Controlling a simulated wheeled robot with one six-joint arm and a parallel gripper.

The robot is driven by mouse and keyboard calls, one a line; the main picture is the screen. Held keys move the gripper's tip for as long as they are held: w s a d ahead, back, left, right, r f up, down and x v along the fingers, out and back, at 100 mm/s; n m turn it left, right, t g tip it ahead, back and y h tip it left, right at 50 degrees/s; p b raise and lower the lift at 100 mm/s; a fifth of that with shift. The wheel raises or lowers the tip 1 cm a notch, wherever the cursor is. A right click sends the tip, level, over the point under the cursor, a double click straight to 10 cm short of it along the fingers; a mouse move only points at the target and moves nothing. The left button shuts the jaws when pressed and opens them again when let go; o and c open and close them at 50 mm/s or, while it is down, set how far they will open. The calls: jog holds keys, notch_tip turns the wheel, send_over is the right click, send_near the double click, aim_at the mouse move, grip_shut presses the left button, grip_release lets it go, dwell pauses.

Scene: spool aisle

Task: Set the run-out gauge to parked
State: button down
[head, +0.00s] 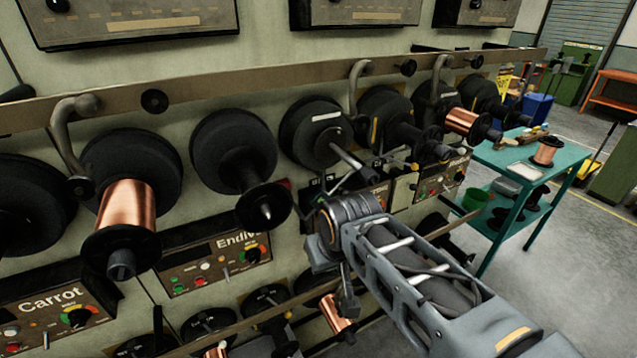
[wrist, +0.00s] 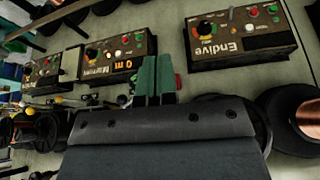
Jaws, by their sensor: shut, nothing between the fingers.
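Control panels with coloured dials run along the machine under the spools; I cannot tell which dial is the run-out gauge. The Endive panel (head: 213,262) has a round dial (head: 253,254) with a coloured arc; it appears upside down in the wrist view (wrist: 245,40). Contact cannot be told. In the head view my arm hides much of this panel.
Black spools (head: 235,152) and a copper-wound spool (head: 127,208) stick out above the panels, with bare spindles between. A long rail (head: 255,80) runs above them. A teal table (head: 518,158) with a copper spool stands at right.

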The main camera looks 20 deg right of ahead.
jog(key=w+d+r+h, duration=0.1)
jog(key=w+r, duration=0.6)
jog(key=w, duration=0.2)
jog(key=w+d+r+h+b, duration=0.1)
jog(key=w+r, duration=0.6)
jog(key=w, duration=0.2)
jog(key=shift+w+r+n+g, duration=0.2)
jog(key=shift+w+n+g, duration=0.1)
jog(key=shift+w+g, duration=0.1)
jog(key=shift+f, duration=0.1)
send_near(320, 189)
jog(key=x, duration=0.3)
jog(key=a+x, duration=0.1)
jog(key=x, duration=0.1)
jog(key=shift+w+d+f+p, duration=0.1)
jog(key=shift+w+f+p, duration=0.15)
jog(key=shift+p, duration=0.15)
jog(key=shift+d+f, duration=0.45)
jog(key=shift+f, duration=0.1)
